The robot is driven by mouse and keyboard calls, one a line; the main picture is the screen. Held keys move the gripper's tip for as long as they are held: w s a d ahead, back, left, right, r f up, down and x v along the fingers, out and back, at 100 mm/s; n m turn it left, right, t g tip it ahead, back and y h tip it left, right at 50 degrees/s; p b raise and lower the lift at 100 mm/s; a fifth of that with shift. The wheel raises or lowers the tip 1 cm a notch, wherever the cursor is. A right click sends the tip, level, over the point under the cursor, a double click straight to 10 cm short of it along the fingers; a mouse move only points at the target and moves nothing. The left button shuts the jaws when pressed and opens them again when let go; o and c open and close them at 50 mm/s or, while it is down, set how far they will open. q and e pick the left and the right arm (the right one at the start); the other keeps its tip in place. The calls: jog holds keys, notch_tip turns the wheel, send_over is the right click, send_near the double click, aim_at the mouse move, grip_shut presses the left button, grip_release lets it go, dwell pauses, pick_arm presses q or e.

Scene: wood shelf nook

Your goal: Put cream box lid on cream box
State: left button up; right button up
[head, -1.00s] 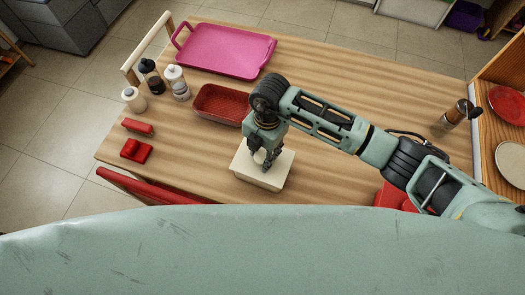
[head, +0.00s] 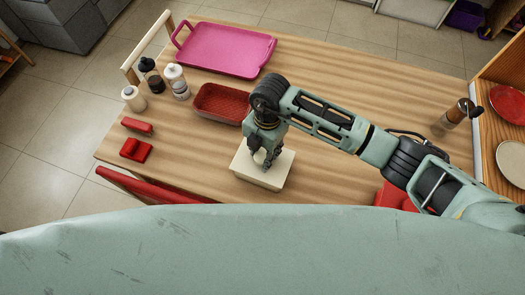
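The cream box (head: 257,182) stands on the wooden table near its front edge, below the middle of the head view. Its top shows as a flat cream surface, which looks like the cream box lid (head: 284,163) lying on the box. My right gripper (head: 265,166) points down at the middle of this top, with its fingertips at or just above the surface. The fingers are small and dark here, so I cannot tell whether they are closed on part of the lid. My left gripper is not in view.
A red basket (head: 221,104) stands left of my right arm, with a pink tray (head: 224,50) behind it. Several bottles (head: 175,82) and small red items (head: 136,150) are at the left. A shelf with plates (head: 511,160) and a pepper mill (head: 457,112) are at the right.

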jog(key=o, duration=1.2)
jog(key=shift+o, duration=0.2)
notch_tip(320, 180, up, 12)
jog(key=w, duration=0.1)
jog(key=shift+d, duration=0.4)
jog(key=shift+w, duration=0.1)
